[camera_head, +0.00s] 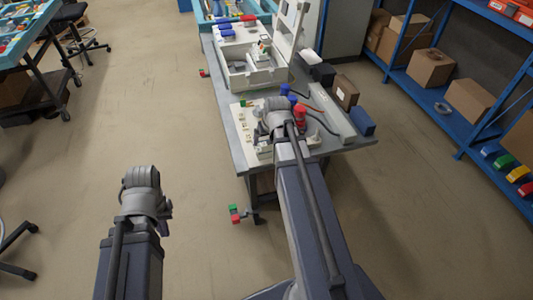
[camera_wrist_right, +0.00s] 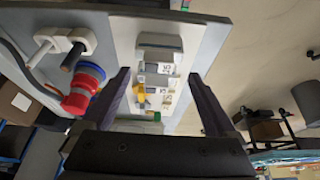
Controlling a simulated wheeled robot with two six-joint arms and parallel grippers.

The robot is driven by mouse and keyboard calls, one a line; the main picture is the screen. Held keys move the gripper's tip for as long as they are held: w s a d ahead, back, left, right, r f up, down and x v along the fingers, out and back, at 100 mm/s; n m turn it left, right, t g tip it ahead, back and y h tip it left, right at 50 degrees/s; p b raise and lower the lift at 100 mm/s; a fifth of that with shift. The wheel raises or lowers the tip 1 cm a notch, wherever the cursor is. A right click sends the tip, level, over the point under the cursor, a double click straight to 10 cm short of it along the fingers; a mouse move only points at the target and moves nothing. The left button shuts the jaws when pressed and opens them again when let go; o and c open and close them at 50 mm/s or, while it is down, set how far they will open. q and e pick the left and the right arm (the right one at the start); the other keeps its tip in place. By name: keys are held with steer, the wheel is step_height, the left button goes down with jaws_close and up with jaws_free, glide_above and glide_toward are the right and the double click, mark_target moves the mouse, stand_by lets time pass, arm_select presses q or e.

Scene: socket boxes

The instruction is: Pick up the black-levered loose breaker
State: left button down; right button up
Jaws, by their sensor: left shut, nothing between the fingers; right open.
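In the right wrist view, a white panel (camera_wrist_right: 125,38) carries a row of small breaker-like modules. A grey module (camera_wrist_right: 159,42) is at the top, a white labelled module (camera_wrist_right: 158,68) is below it, and one with a yellow part (camera_wrist_right: 142,95) is lower. I cannot tell for sure which has a black lever or is loose. My right gripper (camera_wrist_right: 158,74) is open, its fingers either side of the row, with nothing clearly gripped. In the head view my right wrist hides its fingers and part of the panel (camera_head: 241,112). My left gripper (camera_head: 166,208) is shut and empty, away from the table.
A red and blue plug (camera_wrist_right: 82,88) is close beside one right finger; it also shows in the head view (camera_head: 300,112). A white open box (camera_head: 250,78) stands further back on the table (camera_head: 222,62).

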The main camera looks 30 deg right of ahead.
mark_target(267, 144)
steer(key=b+x, duration=0.3)
steer(key=x, duration=0.1)
steer(key=shift+d+f, duration=0.1)
steer(key=shift+f, duration=0.05)
jaws_close()
stand_by(0.6)
